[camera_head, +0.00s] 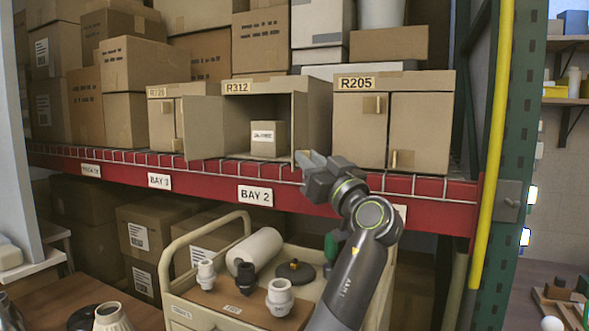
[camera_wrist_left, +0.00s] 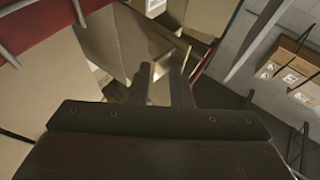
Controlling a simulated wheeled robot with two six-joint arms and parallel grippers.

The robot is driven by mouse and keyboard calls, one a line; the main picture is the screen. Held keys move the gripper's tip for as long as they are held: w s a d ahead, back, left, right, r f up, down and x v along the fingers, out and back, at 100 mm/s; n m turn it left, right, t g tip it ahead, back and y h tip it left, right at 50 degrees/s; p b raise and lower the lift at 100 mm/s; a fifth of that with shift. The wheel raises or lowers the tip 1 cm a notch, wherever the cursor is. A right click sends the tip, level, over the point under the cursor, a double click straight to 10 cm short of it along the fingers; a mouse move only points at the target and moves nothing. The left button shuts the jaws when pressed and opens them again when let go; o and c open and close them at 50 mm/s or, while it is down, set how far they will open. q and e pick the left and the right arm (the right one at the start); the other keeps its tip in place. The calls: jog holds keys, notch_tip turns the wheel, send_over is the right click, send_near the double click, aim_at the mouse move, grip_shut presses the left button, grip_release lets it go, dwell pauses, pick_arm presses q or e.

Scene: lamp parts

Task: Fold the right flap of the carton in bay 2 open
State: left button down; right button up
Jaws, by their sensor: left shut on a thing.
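The carton marked R312 (camera_head: 228,88) stands on the shelf above the BAY 2 label (camera_head: 255,195). Its left flap (camera_head: 203,128) is swung out to the left. Its right flap (camera_head: 313,112) stands partly open, angled outward, covering the right part of the opening. A small labelled box (camera_head: 268,139) sits inside. My left gripper (camera_head: 303,158) is at the lower free edge of the right flap, shut on it near its pull; the grip itself is mostly hidden. In the left wrist view the two fingers (camera_wrist_left: 162,75) stand close together near cardboard panels. My right gripper is not in view.
A closed carton marked R205 (camera_head: 425,125) stands close on the right, and another carton (camera_head: 161,125) on the left. The red shelf beam (camera_head: 110,187) runs below the cartons. A cart (camera_head: 178,310) with lamp parts stands below, beside my arm.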

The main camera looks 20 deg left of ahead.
pick_arm(q)
jog(key=shift+w+d+r+t, duration=0.3)
jog(key=shift+d+r, duration=0.2)
jog(key=shift+r, duration=0.1)
jog(key=c, duration=1.6)
grip_release()
jog(key=shift+c, duration=0.2)
jog(key=shift+o, duration=0.2)
jog(key=shift+w+f, duration=0.25)
jog(key=shift+w, duration=0.2)
jog(key=shift+o, duration=0.2)
jog(key=shift+a, duration=0.15)
jog(key=shift+s, duration=0.1)
jog(key=shift+c, duration=0.3)
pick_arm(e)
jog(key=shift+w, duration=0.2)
pick_arm(q)
jog(key=shift+f+m, duration=0.1)
jog(key=shift+m, duration=0.2)
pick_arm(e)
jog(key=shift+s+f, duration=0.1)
